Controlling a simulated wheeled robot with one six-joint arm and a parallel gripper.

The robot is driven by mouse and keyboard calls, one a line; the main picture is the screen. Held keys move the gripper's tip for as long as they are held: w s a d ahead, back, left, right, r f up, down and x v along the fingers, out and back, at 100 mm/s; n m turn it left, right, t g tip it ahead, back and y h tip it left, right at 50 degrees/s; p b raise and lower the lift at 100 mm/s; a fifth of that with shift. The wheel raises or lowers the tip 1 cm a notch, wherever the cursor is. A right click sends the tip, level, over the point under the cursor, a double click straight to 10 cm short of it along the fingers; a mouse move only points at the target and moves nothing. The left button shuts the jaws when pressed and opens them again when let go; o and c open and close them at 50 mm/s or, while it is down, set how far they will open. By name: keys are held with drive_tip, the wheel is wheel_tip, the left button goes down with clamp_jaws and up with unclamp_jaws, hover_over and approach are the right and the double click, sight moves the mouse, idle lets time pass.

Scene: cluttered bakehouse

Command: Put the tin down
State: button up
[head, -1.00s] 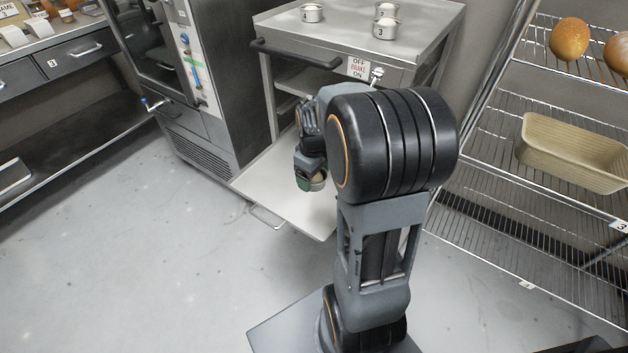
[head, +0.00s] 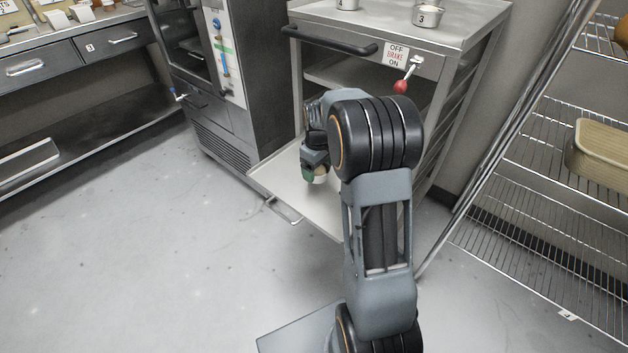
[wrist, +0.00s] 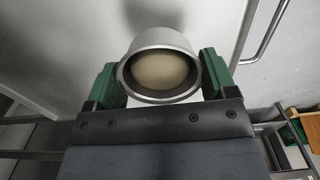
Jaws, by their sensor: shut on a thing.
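My gripper (wrist: 160,88) is shut on a round metal tin (wrist: 160,42) with pale dough inside, its green fingers on either side of the tin in the wrist view. In the head view my gripper (head: 313,172) is low over the pulled-out shelf (head: 279,180) of the steel cart, and the tin is mostly hidden there by the gripper and arm. The shelf also shows behind the tin in the wrist view (wrist: 95,25). I cannot tell whether the tin touches the shelf.
A wire rack (head: 545,190) with a beige basket (head: 598,150) is at right. Floor at left is clear.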

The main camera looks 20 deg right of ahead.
drive_tip(key=shift+w+a+f, duration=0.1)
drive_tip(key=shift+w+f, duration=0.6)
drive_tip(key=shift+f, duration=0.15)
drive_tip(key=shift+w+f+b, duration=0.15)
drive_tip(key=shift+f+b, duration=0.25)
drive_tip(key=shift+f, duration=0.5)
drive_tip(key=shift+w+f+b, duration=0.1)
drive_tip(key=shift+f+b, duration=0.3)
drive_tip(key=shift+f, duration=0.5)
drive_tip(key=shift+f, duration=0.1)
drive_tip(key=o, duration=0.8)
drive_tip(key=shift+o, duration=0.2)
